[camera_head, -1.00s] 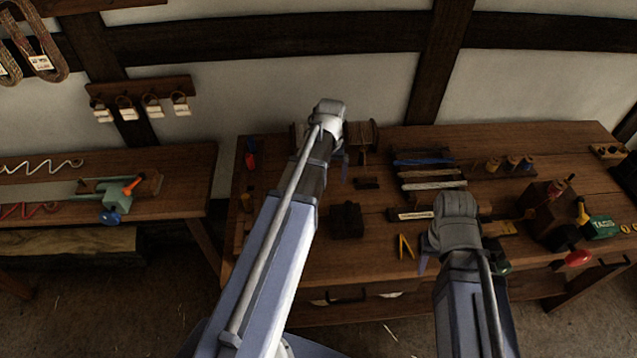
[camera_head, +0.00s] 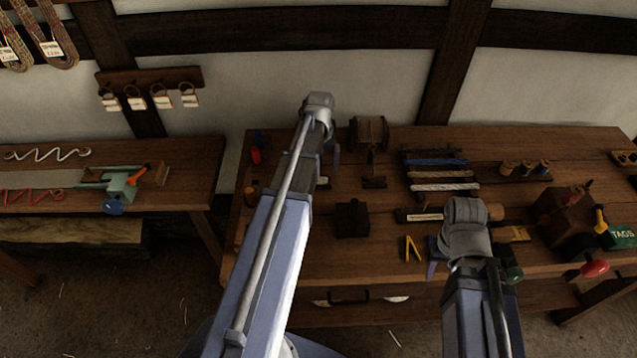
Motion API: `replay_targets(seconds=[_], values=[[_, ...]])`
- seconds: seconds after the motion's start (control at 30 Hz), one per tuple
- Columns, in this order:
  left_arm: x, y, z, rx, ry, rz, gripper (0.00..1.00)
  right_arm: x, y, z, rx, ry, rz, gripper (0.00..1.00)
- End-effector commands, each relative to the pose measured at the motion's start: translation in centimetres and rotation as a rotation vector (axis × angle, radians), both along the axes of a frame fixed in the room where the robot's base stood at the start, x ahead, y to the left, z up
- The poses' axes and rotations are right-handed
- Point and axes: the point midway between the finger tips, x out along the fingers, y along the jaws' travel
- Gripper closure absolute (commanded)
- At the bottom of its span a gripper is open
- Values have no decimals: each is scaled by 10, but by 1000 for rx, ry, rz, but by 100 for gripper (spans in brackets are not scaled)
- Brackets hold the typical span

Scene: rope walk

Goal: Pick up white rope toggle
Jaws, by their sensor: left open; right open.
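A small whitish piece (camera_head: 323,181) lies on the bench just right of my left forearm; it may be the white rope toggle, but it is too small and partly hidden to tell. My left gripper (camera_head: 322,145) is over the back left of the bench, in front of the wall side; one finger shows at its right and the arm hides the rest. It is open, with nothing seen in it. My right gripper (camera_head: 472,262) is over the front edge of the bench, right of the yellow dividers (camera_head: 412,248), open, with nothing seen in it.
A wooden spool (camera_head: 370,131) stands at the back. A dark block (camera_head: 351,217) sits mid-bench. Several rope lengths (camera_head: 442,174) lie in a rack behind my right gripper. A wooden box (camera_head: 566,212) and a green TAGS box (camera_head: 619,236) stand at the right.

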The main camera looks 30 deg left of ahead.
Motion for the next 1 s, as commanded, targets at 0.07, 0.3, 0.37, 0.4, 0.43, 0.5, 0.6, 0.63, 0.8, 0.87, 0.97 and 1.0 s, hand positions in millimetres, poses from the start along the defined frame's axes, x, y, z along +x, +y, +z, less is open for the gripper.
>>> replay_targets(seconds=[0.07, 0.3, 0.37, 0.4, 0.43, 0.5, 0.6, 0.63, 0.8, 0.87, 0.97, 1.0], values=[[0, 1, -5, 0, 0, 0, 0, 0, 0, -5, 0, 0, 0, 50], [3, 6, -32, 0, 0, 0, 0, 0, 0, -33, 0, 0, 0, 50], [3, 7, -40, 0, 0, 0, 0, 0, 0, -40, 0, 0, 0, 50], [2, 6, -45, 0, 0, -1, 0, 0, 0, -45, 0, 0, 0, 50], [2, 6, -48, 0, 0, -1, 0, 0, 0, -48, 0, 0, 0, 50], [2, 6, -52, 0, 0, 0, 0, 0, 0, -52, 0, 0, 0, 50], [2, 6, -52, 0, 0, 0, 0, 0, 0, -52, 0, 0, 0, 50], [2, 6, -52, 0, 0, 0, 0, 0, 0, -52, 0, 0, 0, 50], [2, 6, -51, 0, 0, 0, 2, 0, 0, -51, 0, 0, 0, 50], [2, 6, -51, 0, 0, 0, 9, 0, 0, -51, 0, 0, 0, 50], [2, 6, -51, 0, 0, 0, 20, 0, 0, -51, 0, 0, 0, 50], [2, 6, -51, 0, 0, 0, 25, 0, 0, -51, 0, 0, 0, 50]])
